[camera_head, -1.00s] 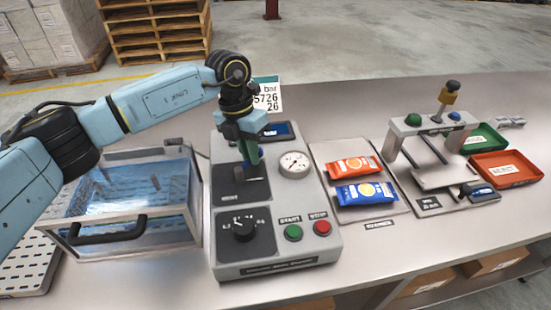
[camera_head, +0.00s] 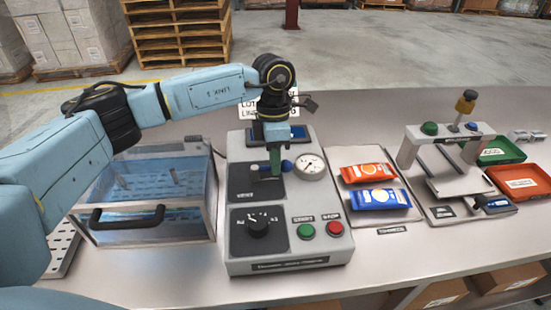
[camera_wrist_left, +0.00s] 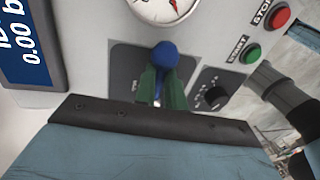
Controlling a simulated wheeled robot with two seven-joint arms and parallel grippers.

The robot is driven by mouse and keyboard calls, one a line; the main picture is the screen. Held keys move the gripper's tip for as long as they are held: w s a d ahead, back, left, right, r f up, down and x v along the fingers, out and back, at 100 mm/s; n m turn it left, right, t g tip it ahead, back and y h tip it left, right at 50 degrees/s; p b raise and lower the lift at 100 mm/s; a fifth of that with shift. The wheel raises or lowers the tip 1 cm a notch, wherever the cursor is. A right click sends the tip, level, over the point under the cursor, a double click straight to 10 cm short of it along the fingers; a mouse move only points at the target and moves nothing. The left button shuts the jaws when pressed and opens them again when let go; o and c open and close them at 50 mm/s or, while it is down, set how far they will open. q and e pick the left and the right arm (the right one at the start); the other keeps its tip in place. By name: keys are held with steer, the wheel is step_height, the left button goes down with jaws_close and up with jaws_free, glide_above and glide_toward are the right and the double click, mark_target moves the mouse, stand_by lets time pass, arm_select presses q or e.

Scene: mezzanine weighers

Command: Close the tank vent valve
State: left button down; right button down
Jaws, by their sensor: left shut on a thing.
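The tank vent valve's blue-knobbed lever (camera_head: 286,165) is on the dark upper plate (camera_head: 241,181) of the grey console, left of the round gauge. It lies roughly crosswise in the head view. My left gripper (camera_head: 275,168) reaches down from above with its green fingers shut on the lever. In the left wrist view the fingers (camera_wrist_left: 160,88) close around the lever just below its round blue knob (camera_wrist_left: 165,53). The fingers hide most of the lever and its pivot. My right gripper is not in view.
The clear tank (camera_head: 140,232) with a black handle stands left of the console. Below the valve are a black dial (camera_head: 257,224), a green button (camera_head: 306,231) and a red button (camera_head: 335,228). The gauge (camera_head: 310,167) is close right of the gripper. Orange and blue packets (camera_head: 373,198) lie further right.

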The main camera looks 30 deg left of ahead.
arm_select(q)
steer(key=shift+w+d+r+m, duration=0.1)
steer(key=shift+d+r+m, duration=0.2)
steer(key=shift+d+m, duration=0.1)
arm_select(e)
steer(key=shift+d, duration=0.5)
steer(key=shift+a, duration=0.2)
arm_select(q)
steer(key=c, duration=1.7)
jaws_free()
steer(key=o, duration=0.4)
steer(key=shift+w+d+f, duration=0.1)
steer(key=shift+d, duration=0.15)
steer(key=shift+a+f, duration=0.1)
steer(key=shift+a, duration=0.25)
steer(key=r, duration=0.4)
steer(key=w+r, duration=0.1)
steer(key=r, duration=0.3)
steer(key=w+a+r, duration=0.1)
steer(key=r, duration=0.4)
steer(key=shift+a+r, duration=0.1)
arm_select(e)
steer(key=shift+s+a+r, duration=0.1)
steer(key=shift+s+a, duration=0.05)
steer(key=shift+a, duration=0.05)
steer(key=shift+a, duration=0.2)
